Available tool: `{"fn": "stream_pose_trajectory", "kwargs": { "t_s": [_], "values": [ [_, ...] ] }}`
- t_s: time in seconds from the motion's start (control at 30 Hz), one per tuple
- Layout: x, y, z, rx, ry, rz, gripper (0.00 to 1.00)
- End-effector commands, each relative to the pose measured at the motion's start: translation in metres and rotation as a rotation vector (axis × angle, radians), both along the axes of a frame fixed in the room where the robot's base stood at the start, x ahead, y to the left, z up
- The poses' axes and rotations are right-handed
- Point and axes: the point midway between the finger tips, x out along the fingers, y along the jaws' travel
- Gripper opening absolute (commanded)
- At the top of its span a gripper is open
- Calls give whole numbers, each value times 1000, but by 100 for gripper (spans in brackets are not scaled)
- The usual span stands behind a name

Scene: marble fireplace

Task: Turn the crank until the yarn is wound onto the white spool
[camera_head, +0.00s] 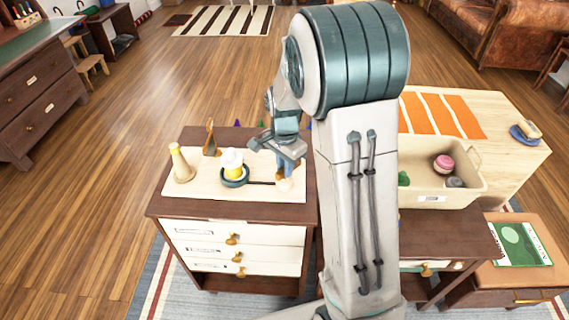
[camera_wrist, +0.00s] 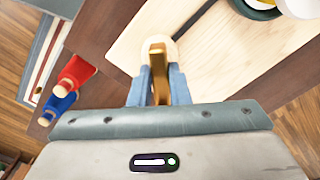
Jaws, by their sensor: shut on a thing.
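The white spool (camera_head: 233,158) stands upright in a dark round ring (camera_head: 234,182) on a pale board (camera_head: 207,186); yellow yarn shows around its lower part. In the wrist view the spool (camera_wrist: 300,7) is cut off at the upper right. A dark crank arm (camera_wrist: 195,20) runs from the ring to a round pale end (camera_wrist: 171,50), from which a brass-coloured handle (camera_wrist: 157,52) rises. My gripper (camera_head: 285,172) is at this outer end, to the right of the spool. In the wrist view its blue fingers (camera_wrist: 158,87) are shut on the handle.
A cream cone (camera_head: 182,165) and a wooden stand (camera_head: 211,138) share the board left of and behind the spool. Red (camera_wrist: 77,76) and blue (camera_wrist: 58,102) pieces lie beside the board. A cream bin (camera_head: 433,200) stands to the right of my arm.

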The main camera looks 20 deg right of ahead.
Motion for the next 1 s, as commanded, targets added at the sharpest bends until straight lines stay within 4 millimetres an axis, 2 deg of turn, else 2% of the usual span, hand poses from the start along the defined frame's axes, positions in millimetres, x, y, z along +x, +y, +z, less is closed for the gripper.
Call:
{"fn": "stream_pose_trajectory", "kwargs": {
  "t_s": [0.2, 0.5, 1.0],
  "values": [
    [0, 1, 3, 0, 0, -190, 0],
    [0, 1, 2, 0, 0, -383, 0],
    [1, 1, 1, 1, -3, -484, 0]
  ]
}}
